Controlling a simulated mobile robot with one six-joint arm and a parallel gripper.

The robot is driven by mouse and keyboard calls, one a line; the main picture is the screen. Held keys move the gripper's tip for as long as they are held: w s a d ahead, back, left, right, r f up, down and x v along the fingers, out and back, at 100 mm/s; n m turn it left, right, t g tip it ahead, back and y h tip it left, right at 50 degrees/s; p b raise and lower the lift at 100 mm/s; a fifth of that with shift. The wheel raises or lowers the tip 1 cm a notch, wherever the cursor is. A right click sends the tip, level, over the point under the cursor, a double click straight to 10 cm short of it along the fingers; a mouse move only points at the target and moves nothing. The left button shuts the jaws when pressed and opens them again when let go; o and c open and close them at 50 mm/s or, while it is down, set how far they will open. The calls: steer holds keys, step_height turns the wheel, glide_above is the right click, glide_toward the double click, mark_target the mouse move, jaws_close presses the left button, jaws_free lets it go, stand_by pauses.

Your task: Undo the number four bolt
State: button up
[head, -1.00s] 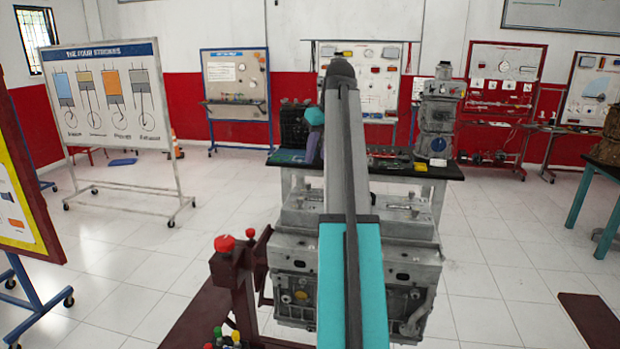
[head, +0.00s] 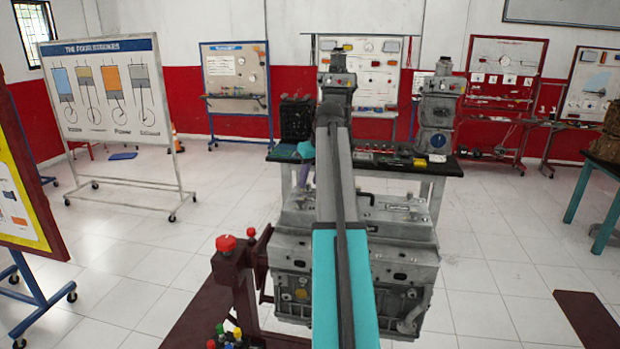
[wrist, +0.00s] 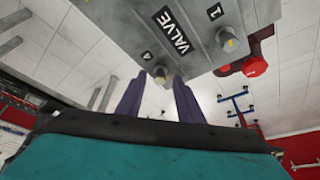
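The wrist view shows a grey engine block face (wrist: 200,75) with a black VALVE label (wrist: 178,32). A small plate that appears to read 4 (wrist: 147,55) sits beside one bolt (wrist: 160,75), and a plate reading 1 (wrist: 214,12) sits beside another bolt (wrist: 229,42). My gripper (wrist: 158,85) is open. Its two dark purple fingers are apart, and the number four bolt shows between and just beyond their tips. I cannot tell whether they touch it. In the head view my gripper (head: 305,174) is partly hidden by my arm, at the far side of the engine (head: 405,240).
The engine rests on a dark red stand (head: 238,285) with a red knob (head: 226,243). A four-strokes board (head: 110,110) stands left. The floor (head: 500,250) to the right is mostly clear.

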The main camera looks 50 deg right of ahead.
steer(key=shift+f, duration=0.15)
jaws_close()
steer(key=shift+a, duration=0.1)
